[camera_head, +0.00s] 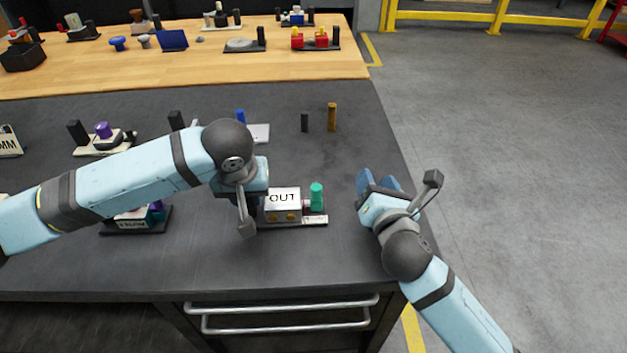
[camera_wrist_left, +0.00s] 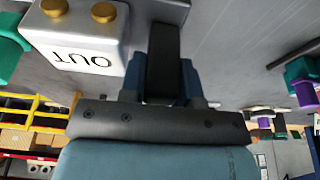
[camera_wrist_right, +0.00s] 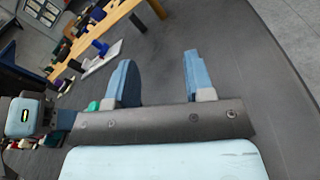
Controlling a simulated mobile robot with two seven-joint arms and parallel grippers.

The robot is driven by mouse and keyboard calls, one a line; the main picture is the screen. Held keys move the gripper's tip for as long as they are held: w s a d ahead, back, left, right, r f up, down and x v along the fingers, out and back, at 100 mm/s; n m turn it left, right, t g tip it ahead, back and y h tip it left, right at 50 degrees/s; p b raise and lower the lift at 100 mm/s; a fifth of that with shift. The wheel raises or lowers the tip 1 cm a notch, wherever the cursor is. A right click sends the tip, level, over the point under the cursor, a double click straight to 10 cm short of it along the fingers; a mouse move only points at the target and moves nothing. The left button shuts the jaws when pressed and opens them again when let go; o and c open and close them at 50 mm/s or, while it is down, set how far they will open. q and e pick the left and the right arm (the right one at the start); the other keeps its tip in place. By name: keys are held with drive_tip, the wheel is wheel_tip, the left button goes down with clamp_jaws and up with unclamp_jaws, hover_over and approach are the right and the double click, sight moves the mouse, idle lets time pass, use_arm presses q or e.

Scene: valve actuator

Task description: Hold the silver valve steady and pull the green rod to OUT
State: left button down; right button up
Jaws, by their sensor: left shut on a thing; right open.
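The silver valve (camera_head: 283,205) is a box marked OUT with gold knobs, on a flat base on the dark table. It also shows upside down in the left wrist view (camera_wrist_left: 85,45). The green rod (camera_head: 316,195) stands upright at the box's right side. My left gripper (camera_head: 250,185) is at the box's left side; in the left wrist view its fingers (camera_wrist_left: 165,80) are shut on a black post (camera_wrist_left: 163,55) beside the box. My right gripper (camera_head: 378,181) is open and empty, to the right of the green rod and apart from it; its spread fingers (camera_wrist_right: 160,80) show in the right wrist view.
A black post (camera_head: 304,122) and a brown post (camera_head: 332,117) stand behind the valve. Another device (camera_head: 135,218) with a purple part is left of it, partly under my left arm. The table's right edge is near my right gripper. A wooden table (camera_head: 200,72) with several devices lies behind.

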sight(319, 192)
drive_tip(key=s+a+n+y, duration=0.1)
drive_tip(key=s+a+n, duration=0.1)
drive_tip(key=s+a, duration=0.1)
drive_tip(key=s+a+n+y, duration=0.1)
drive_tip(key=s+a+n, duration=0.1)
drive_tip(key=s, duration=0.1)
drive_tip(key=s+a+n+y, duration=0.1)
drive_tip(key=s+a+n, duration=0.2)
drive_tip(key=s, duration=0.1)
drive_tip(key=shift+a+f, duration=0.15)
drive_tip(key=shift+a, duration=0.15)
drive_tip(key=shift+w+a, duration=0.1)
drive_tip(key=shift+a, duration=0.1)
drive_tip(key=x, duration=1.1)
drive_tip(key=shift+w, duration=0.25)
clamp_jaws()
